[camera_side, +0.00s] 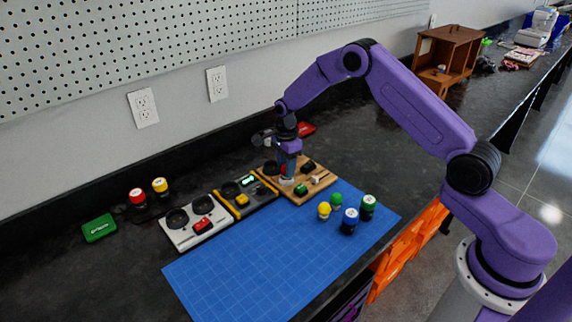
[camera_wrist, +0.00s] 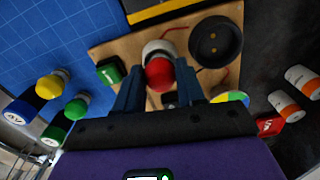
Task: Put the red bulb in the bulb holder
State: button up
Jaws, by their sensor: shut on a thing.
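The red bulb (camera_wrist: 159,76) is between the two blue fingers of my gripper (camera_wrist: 158,70), which is shut on it. In the wrist view the bulb overlaps a white round bulb holder (camera_wrist: 158,47) on the wooden board (camera_wrist: 115,48). I cannot tell whether the bulb is fully seated or just above the holder. In the side view my gripper (camera_side: 287,172) points down over the wooden board (camera_side: 322,182), and the white holder (camera_side: 286,181) shows at the fingertips. The fingers hide most of the bulb there.
Yellow (camera_side: 241,200) and white (camera_side: 190,234) boards stand to the left.

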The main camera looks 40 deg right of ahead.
jog(key=shift+f, duration=0.15)
jog(key=o, duration=0.8)
jog(key=shift+c, duration=0.2)
notch_tip(320, 180, up, 11)
dwell(0.7)
